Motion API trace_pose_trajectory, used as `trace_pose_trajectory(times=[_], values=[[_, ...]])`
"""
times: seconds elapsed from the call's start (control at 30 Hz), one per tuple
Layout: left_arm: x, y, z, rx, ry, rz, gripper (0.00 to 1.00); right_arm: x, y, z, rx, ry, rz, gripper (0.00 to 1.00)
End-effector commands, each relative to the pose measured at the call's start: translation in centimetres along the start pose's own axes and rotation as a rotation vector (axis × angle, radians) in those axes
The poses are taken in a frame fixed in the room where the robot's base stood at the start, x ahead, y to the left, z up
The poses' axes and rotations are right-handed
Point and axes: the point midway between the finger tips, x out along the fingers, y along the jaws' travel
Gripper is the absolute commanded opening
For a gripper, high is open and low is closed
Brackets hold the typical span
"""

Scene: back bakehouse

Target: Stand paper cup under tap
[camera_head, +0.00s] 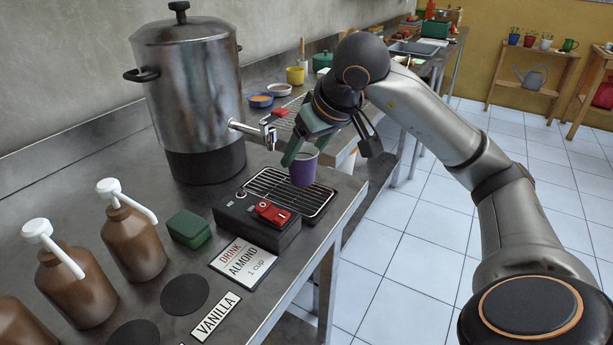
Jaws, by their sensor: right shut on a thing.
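The purple paper cup (304,172) is upright at the far right side of the wire drip grate (262,197). I cannot tell whether its base touches the grate. My right gripper (306,150) is shut on the cup at its rim, with green fingers reaching down from above. The tap (268,132) sticks out from the large metal urn (192,90). The cup is to the right of the tap and a little nearer, not directly below its spout. My left gripper is not in view.
A black box with a red switch (272,211) sits at the front of the grate. A green block (189,229), brown pump bottles (133,240) and a DRINK ALMOND card (244,262) stand left and in front. The counter's edge is close on the right.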

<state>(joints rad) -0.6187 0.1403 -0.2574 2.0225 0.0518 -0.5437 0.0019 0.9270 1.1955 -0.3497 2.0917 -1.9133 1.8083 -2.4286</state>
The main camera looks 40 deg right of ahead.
Motion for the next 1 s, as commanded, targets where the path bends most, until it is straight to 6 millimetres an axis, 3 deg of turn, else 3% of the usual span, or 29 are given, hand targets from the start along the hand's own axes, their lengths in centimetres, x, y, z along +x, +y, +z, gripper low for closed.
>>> trace_pose_trajectory(times=[0.4, 0.87, 0.9, 1.0], values=[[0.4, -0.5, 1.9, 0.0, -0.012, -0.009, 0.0, 4.0, 1.0, 1.6, 0.0, -0.002, -0.001, 0.19], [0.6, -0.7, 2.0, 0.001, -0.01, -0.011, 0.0, 4.6, 0.9, 1.9, -0.001, 0.0, -0.001, 0.19], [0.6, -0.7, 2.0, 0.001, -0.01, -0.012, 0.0, 4.6, 0.9, 1.9, -0.001, 0.001, -0.002, 0.71], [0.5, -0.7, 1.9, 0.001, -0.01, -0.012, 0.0, 4.5, 0.9, 1.9, 0.0, 0.0, -0.002, 0.82]])
